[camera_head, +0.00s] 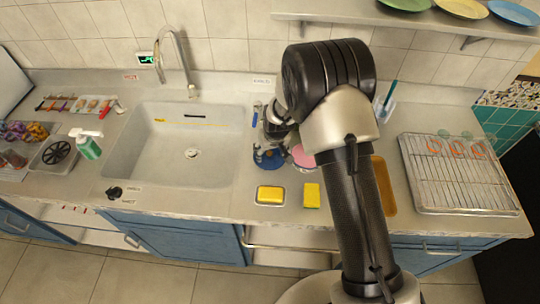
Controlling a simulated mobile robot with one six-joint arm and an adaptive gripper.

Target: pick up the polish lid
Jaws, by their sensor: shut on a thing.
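My gripper (269,152) points down at the counter, right of the sink. It is shut on a small blue round thing, which appears to be the polish lid (262,164). The lid is partly hidden by the gripper, and I cannot tell whether it is lifted off the surface below. A pink round item (304,156) lies just to the right, partly hidden behind my arm.
A yellow sponge in a dish (270,195) and another yellow sponge (311,195) lie near the front edge. The sink (190,170) is open on the left. A wire rack (460,180) stands at the right. My arm hides part of the counter.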

